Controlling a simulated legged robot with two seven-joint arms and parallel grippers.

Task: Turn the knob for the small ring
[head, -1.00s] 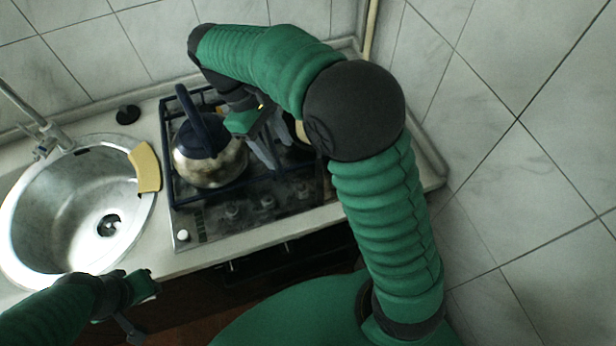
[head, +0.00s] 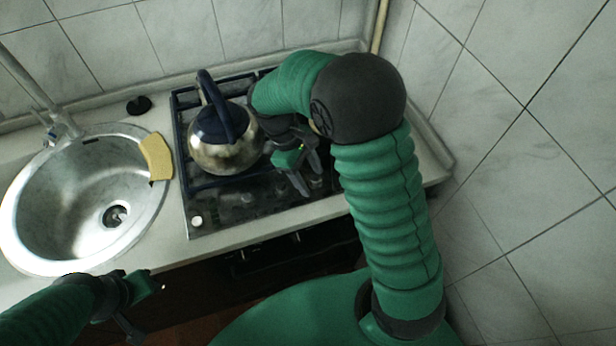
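The gas hob (head: 215,212) is a dark glass panel with a dark blue grate. Its control knobs line the front edge; one knob (head: 247,198) shows clear of the gripper. My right gripper (head: 312,182) points down over the right end of the knob row. Its two fingers are apart, with a knob close to or behind the tips; I cannot tell whether they touch it. My arm and gripper hide much of the right side of the hob, and I cannot make out the small ring. My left gripper (head: 146,308) is open and empty, low in front of the counter.
A steel kettle (head: 222,157) with a dark blue handle stands on the hob, just left of my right gripper. A round steel sink (head: 60,215) with a yellow sponge (head: 156,156) on its rim is at the left. A tiled wall closes the right side.

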